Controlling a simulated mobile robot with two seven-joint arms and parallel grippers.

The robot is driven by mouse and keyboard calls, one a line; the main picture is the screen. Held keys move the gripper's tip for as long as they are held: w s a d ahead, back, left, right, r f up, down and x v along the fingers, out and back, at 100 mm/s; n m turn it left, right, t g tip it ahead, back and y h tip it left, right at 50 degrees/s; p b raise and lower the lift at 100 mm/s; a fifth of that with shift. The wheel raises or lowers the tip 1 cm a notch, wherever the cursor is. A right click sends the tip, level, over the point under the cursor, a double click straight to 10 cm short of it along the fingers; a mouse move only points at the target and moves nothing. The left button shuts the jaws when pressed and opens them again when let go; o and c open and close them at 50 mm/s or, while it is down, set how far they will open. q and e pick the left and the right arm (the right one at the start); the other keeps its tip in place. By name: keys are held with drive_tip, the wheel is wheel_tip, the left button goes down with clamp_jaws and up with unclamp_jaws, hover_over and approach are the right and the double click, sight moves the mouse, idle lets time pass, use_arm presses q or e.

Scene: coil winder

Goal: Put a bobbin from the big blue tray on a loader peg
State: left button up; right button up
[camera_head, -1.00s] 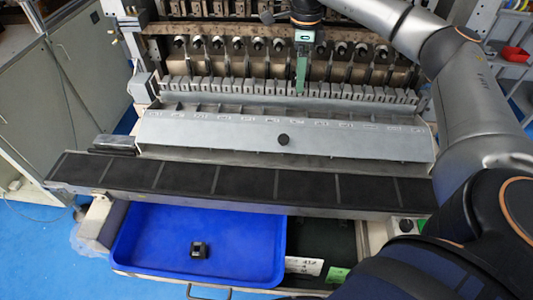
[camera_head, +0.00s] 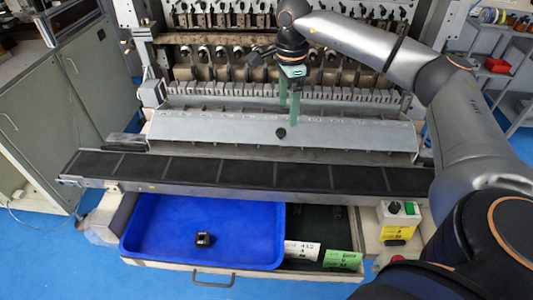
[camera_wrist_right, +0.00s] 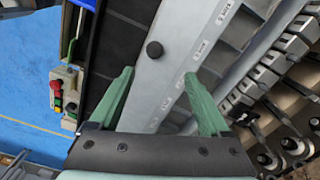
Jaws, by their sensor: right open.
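The big blue tray (camera_head: 160,239) is at the lower left of the head view, below the black-topped ledge. One small dark bobbin (camera_head: 204,239) lies in it, with bare blue floor around it. My right gripper (camera_head: 289,110) is open and empty, its green fingers pointing down over the sloped grey metal cover. In the right wrist view the gripper (camera_wrist_right: 158,75) also shows open, with nothing between its fingers. A row of round metal ends (camera_head: 236,50) runs across the machine behind the gripper; I cannot tell which are the loader pegs. My left gripper is not visible.
A black round knob (camera_head: 281,133) sits on the grey cover (camera_head: 220,128), just below my right fingers. The long black ledge (camera_head: 240,172) lies between cover and tray. A control box (camera_head: 400,212) stands at right; grey cabinets (camera_head: 50,110) stand left.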

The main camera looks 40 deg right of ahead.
drive_tip(key=s+a+f+n, duration=0.2)
drive_tip(key=s+a+n, duration=0.4)
drive_tip(key=a+n, duration=0.4)
drive_tip(key=shift+a+f+n, duration=0.2)
drive_tip(key=shift+f+n, duration=0.15)
drive_tip(key=shift+n, duration=0.45)
idle(0.7)
